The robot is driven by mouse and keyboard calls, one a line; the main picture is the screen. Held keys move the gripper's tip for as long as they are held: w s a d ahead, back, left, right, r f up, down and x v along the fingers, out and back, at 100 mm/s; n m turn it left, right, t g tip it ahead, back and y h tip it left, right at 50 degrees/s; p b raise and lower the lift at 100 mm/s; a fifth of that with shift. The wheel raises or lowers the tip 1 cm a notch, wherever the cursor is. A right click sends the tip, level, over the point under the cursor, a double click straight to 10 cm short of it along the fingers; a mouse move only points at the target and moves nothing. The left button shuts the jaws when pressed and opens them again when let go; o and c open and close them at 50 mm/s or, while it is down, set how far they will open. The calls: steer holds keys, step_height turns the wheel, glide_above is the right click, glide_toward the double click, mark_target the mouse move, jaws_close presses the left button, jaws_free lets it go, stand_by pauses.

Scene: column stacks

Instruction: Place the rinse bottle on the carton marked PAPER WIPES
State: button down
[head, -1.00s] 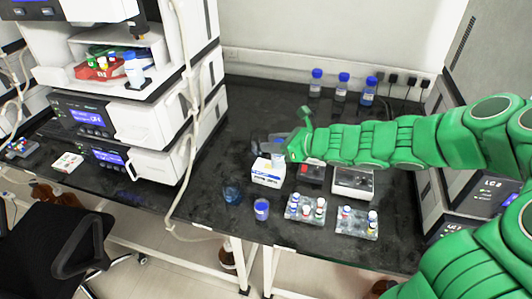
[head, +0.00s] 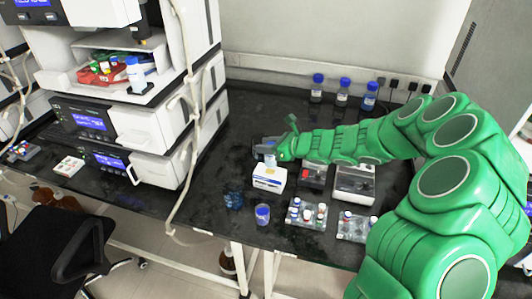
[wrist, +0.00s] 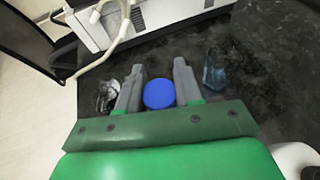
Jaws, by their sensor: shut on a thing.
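The rinse bottle is a small pale bottle (head: 270,159) with a blue cap (wrist: 159,94). My gripper (head: 268,148) is shut on it; in the wrist view the fingers (wrist: 158,93) stand on either side of the cap. The bottle looks upright. The white carton (head: 268,180) stands on the dark bench directly under or just in front of the bottle in the head view; its lettering is too small to read. I cannot tell whether the bottle's base touches the carton top. The fingers partly hide the bottle.
Blue-capped bottles (head: 343,92) line the back wall. Stacked instruments (head: 160,130) stand left. Bench behind is clear.

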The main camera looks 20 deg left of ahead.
steer(key=shift+w+a+f, duration=0.1)
steer(key=shift+w+f, duration=0.1)
steer(key=shift+f, duration=0.8)
steer(key=shift+w+a+f, duration=0.1)
steer(key=shift+w+f, duration=0.05)
steer(key=shift+f, duration=0.85)
steer(key=shift+f, duration=0.15)
steer(key=c, duration=0.8)
jaws_free()
steer(key=shift+o, duration=0.2)
steer(key=shift+d+r, duration=0.35)
steer(key=shift+d, duration=0.05)
steer(key=v, duration=1.1)
steer(key=shift+s+r, duration=0.1)
steer(key=shift+r, duration=0.05)
